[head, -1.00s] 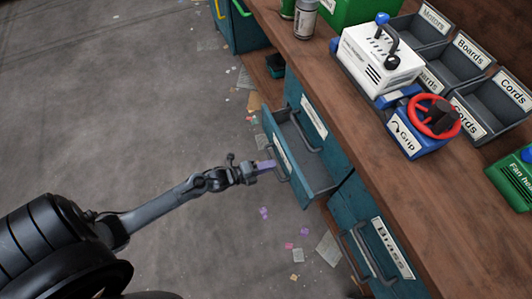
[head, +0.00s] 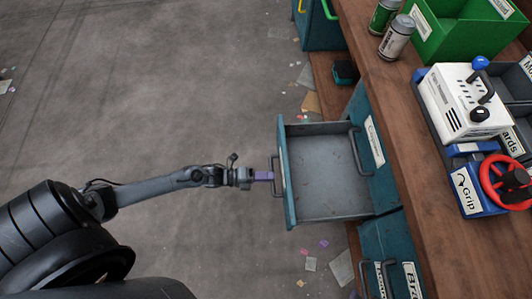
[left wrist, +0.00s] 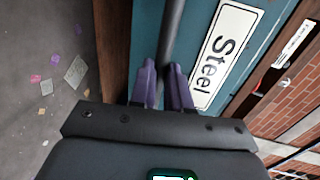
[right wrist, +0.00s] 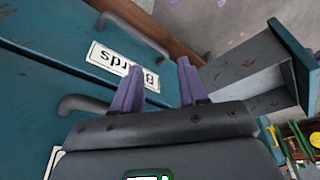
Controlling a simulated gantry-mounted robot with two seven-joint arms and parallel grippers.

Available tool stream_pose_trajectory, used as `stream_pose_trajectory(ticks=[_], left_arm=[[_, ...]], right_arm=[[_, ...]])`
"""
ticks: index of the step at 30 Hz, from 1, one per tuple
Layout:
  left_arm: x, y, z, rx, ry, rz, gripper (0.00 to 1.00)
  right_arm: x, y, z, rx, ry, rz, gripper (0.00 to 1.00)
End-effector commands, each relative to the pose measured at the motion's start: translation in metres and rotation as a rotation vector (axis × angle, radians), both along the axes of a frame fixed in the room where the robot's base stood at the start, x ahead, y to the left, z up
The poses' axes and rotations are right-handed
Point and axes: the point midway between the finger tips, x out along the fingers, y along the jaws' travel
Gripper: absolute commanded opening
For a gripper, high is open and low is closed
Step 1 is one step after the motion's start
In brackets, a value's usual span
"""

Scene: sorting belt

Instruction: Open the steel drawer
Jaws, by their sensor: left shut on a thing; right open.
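The steel drawer (head: 330,175) is pulled well out of the bench to the left in the head view. Its grey inside looks empty. Its teal front with a "Steel" label (left wrist: 225,52) fills much of the left wrist view. My left gripper (head: 268,177) is shut on the drawer's handle (left wrist: 172,35), with the bar between its purple fingers. My right gripper (right wrist: 160,66) shows only in the right wrist view. It is open, with nothing between its fingers, in front of teal drawer fronts and an upside-down label (right wrist: 122,66).
Another teal drawer (head: 385,255) with handles sits below the open one in the head view. The wooden bench top (head: 395,110) holds a white device (head: 465,100), cans (head: 397,38) and a green bin (head: 455,30). The floor (head: 170,90) left of the drawer is mostly clear, with scattered scraps.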

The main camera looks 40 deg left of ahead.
Motion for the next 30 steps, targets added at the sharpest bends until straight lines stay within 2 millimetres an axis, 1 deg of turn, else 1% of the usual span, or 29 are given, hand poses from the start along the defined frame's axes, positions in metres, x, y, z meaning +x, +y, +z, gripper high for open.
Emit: stream_pose_trajectory(ticks=[4,5,9,20,23,26,30], left_arm=[[0.0,0.0,0.0,0.001,0.0,0.0,0.0],[0.0,0.0,0.0,0.001,0.0,0.0,0.2],[0.0,0.0,0.0,0.001,0.001,0.0,0.41],[-0.002,0.002,0.001,0.001,0.001,0.0,0.42],[-0.008,0.007,0.003,0.001,0.002,0.0,0.42],[-0.017,0.016,0.006,0.003,0.002,0.0,0.42],[-0.035,0.032,0.012,0.003,0.004,-0.001,0.42]], right_arm=[[0.0,0.0,0.0,0.0,0.001,0.0,0.43],[0.0,0.0,0.0,0.0,0.001,0.0,0.43],[0.0,-0.001,-0.001,-0.003,0.001,0.002,0.43],[0.0,-0.002,0.001,-0.01,0.002,0.006,0.43],[0.0,-0.002,0.005,-0.01,0.002,0.006,0.43],[0.0,-0.002,0.011,-0.01,0.002,0.005,0.43],[0.0,-0.002,0.02,-0.008,0.001,0.005,0.43]])
